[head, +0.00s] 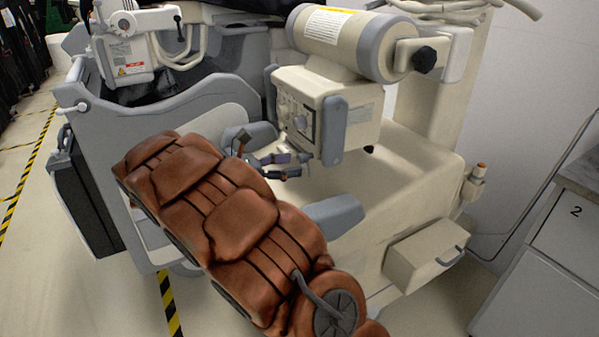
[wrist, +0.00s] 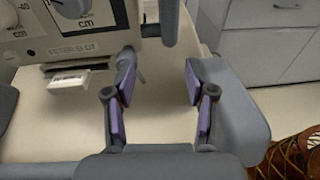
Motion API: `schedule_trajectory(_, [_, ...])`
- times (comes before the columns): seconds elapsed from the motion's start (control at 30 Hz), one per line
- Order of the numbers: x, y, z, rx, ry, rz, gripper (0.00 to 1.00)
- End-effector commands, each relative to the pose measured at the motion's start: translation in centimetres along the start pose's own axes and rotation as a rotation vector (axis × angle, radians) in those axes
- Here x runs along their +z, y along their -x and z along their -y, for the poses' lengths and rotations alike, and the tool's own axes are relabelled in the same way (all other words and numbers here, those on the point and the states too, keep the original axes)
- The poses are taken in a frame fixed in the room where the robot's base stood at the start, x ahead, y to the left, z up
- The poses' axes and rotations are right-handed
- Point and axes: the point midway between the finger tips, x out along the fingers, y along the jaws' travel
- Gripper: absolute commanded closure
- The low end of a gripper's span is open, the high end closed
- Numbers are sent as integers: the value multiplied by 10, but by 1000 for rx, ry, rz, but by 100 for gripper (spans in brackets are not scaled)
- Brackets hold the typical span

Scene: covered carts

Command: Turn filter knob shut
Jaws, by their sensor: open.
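A cream control head (head: 318,100) on the machine has a front panel with dials, seen at a slant in the head view. In the wrist view, a grey knob (wrist: 72,6) with a scale marked "cm" is cut off by the top edge. Lettering below it is too blurred to read surely, so I cannot tell if this is the filter knob. My gripper (head: 301,165) is in front of and below the panel. In the wrist view my gripper (wrist: 159,80) has its fingers spread with nothing held between them. It appears apart from the knob.
A cream cylinder (head: 335,38) sits above the control head. A grey vertical bar (head: 333,130) stands at the panel's right edge, close to my gripper. The machine's flat cream deck (head: 385,170) lies below. Grey drawers (head: 548,255) stand at the far right.

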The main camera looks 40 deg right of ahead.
Motion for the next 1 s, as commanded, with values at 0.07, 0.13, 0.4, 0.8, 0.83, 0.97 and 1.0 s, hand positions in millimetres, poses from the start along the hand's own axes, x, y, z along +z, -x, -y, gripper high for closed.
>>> schedule_trajectory(0.07, [-16,8,-18,31,37,47,45])
schedule_trajectory(0.13, [-20,13,-28,50,62,76,45])
schedule_trajectory(0.4, [-23,13,-42,71,94,117,45])
schedule_trajectory(0.8, [-18,-41,-45,71,95,115,45])
schedule_trajectory(0.83, [-17,-44,-46,71,94,116,45])
schedule_trajectory(0.97, [-16,-54,-46,70,94,116,45])
schedule_trajectory(1.0, [-15,-55,-46,70,94,116,45])
